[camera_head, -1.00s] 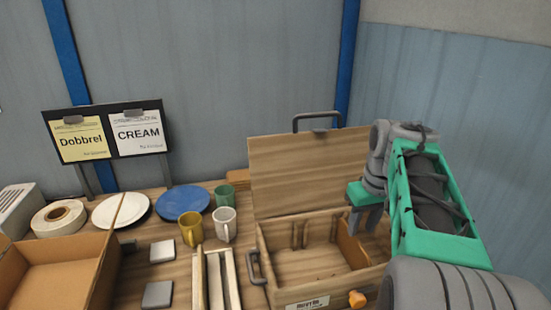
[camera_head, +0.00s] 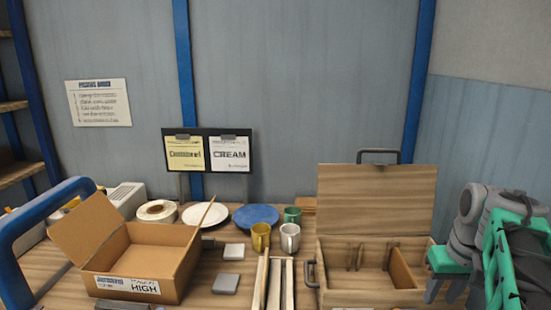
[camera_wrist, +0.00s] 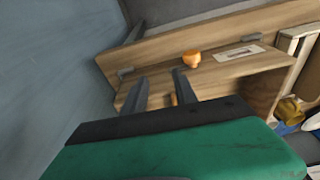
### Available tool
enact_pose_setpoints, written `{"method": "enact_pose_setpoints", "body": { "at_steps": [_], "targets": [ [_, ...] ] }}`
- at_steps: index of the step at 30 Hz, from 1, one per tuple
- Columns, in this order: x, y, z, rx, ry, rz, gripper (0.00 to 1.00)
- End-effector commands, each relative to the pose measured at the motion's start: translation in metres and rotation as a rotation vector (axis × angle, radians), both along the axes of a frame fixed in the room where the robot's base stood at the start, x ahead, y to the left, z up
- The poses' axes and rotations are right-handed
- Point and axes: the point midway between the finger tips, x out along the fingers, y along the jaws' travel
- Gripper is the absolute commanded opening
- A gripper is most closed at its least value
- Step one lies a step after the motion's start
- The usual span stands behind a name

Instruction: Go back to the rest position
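My gripper (camera_head: 446,287) is at the right of the head view, beside the right end of the open wooden box (camera_head: 366,298). In the wrist view my gripper (camera_wrist: 160,90) has its two grey fingers apart. I see nothing clearly held between them. The wooden box also shows beyond the fingers in the wrist view (camera_wrist: 237,75), with an orange knob (camera_wrist: 192,60) on it. Its lid (camera_head: 375,205) stands raised at the back.
A cardboard box (camera_head: 125,284) stands open at the left. A white plate (camera_head: 205,217), a blue plate (camera_head: 256,216), a yellow mug (camera_head: 260,238), a white mug (camera_head: 290,238) and a green mug (camera_head: 292,214) stand midtable. A wooden plate rack (camera_head: 274,285) is in front.

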Motion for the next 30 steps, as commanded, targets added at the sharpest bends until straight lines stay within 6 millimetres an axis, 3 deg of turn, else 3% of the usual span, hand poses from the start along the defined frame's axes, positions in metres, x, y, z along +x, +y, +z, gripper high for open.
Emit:
{"method": "enact_pose_setpoints", "body": {
  "at_steps": [2, 8, 14, 17, 20, 25, 27, 30],
  "targets": [
    [0.008, -0.008, 0.000, -0.007, -0.040, -0.068, 0.34],
    [0.000, -0.010, -0.036, 0.020, -0.038, -0.204, 0.34],
    [-0.025, 0.000, -0.078, 0.040, -0.011, -0.325, 0.34],
    [-0.041, 0.015, -0.094, 0.039, -0.002, -0.362, 0.34],
    [-0.057, 0.039, -0.106, 0.032, 0.006, -0.363, 0.34],
    [-0.087, 0.101, -0.115, 0.007, 0.012, -0.257, 0.34],
    [-0.096, 0.130, -0.111, -0.001, 0.004, -0.174, 0.34],
    [-0.093, 0.165, -0.092, -0.010, -0.048, -0.050, 0.34]
  ]
}}
